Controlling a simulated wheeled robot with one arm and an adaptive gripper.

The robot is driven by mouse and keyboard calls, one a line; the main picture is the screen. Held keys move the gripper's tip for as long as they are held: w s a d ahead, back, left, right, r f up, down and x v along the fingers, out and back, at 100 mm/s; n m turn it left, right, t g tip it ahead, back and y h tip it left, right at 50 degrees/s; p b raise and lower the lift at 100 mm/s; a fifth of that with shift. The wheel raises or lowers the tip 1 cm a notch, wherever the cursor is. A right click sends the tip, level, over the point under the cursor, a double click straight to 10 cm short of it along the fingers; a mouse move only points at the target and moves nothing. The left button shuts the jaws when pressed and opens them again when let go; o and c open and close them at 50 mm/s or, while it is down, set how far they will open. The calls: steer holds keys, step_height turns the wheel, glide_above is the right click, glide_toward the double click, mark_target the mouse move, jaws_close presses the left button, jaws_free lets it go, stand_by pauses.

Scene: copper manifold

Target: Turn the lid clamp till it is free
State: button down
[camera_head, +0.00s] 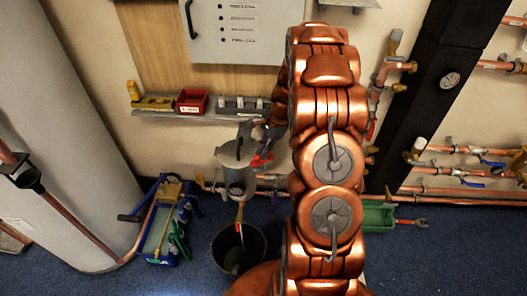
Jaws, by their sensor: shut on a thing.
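A grey canister (237,183) with a flat round lid (236,153) is fixed low on the wall, left of my copper arm. My gripper (264,146) reaches from behind the arm to the right side of the lid. It is shut on the lid clamp, whose red part (262,161) shows just below the fingers. The fingers are small and dark here, and the arm covers part of them. The exact grip and how far the clamp is turned cannot be told.
A black bucket (226,258) stands on the blue floor below the canister. A blue tool crate (163,238) is at left, and a green tray (378,217) at right. A shelf with a red bin (192,101) is above. Copper pipes (455,191) run along the wall.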

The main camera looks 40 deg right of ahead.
steer(key=n+g+b, duration=0.1)
steer(key=n, duration=0.1)
steer(key=n+g+b, duration=0.1)
steer(key=n, duration=0.2)
steer(key=shift+w+f+n, duration=0.15)
steer(key=shift+n, duration=0.15)
steer(key=n+g+b, duration=0.1)
steer(key=n, duration=0.2)
steer(key=n+g+h, duration=0.1)
steer(key=n, duration=0.1)
steer(key=shift+a+n+h+b, duration=0.15)
steer(key=shift+n+h+b, duration=0.15)
steer(key=shift+n+b, duration=0.1)
steer(key=c, duration=1.2)
jaws_free()
steer(key=shift+w+r, duration=0.1)
steer(key=shift+r, duration=0.1)
steer(key=v, duration=1.2)
steer(key=shift+a, duration=0.1)
